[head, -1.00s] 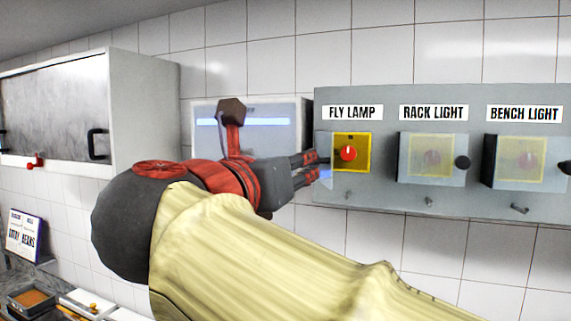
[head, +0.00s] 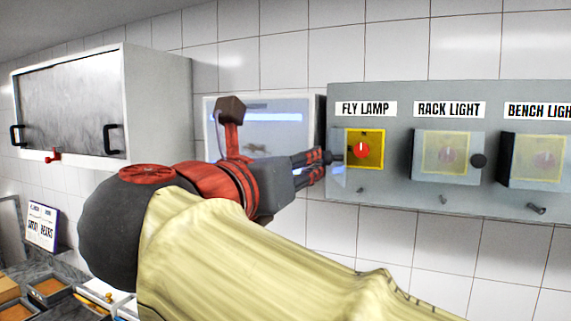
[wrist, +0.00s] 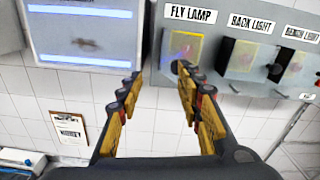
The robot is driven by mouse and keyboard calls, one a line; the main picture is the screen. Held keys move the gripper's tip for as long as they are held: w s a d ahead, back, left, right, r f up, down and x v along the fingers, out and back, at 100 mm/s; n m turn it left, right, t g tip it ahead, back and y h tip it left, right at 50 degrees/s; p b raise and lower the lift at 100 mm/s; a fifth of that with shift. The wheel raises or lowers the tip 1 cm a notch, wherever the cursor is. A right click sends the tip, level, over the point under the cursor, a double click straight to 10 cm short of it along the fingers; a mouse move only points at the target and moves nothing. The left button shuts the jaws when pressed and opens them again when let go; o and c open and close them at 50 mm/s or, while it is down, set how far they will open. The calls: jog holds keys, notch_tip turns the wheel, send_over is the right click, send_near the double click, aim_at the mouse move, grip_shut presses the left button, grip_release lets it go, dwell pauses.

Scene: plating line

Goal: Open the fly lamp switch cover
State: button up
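The fly lamp switch (head: 361,149) is a yellow plate with a red knob under the FLY LAMP label. It shows bare and bright, and also appears in the wrist view (wrist: 185,46). Its clear cover (head: 338,177) appears swung out to the left of the plate, seen nearly edge-on; its exact angle is hard to tell. My gripper (head: 322,157) is at the cover's left side, fingertips close to a dark knob. In the wrist view my gripper (wrist: 152,80) is open with nothing between its fingers; the right fingertip is close to the dark knob (wrist: 175,66).
The rack light switch (head: 447,155) and bench light switch (head: 540,160) sit to the right under clear shut covers with dark knobs. A fly lamp unit (head: 260,116) hangs left of the panel. A wall cabinet (head: 160,105) is farther left. Trays lie on the counter below.

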jog(key=v, duration=1.2)
jog(key=shift+w, duration=0.1)
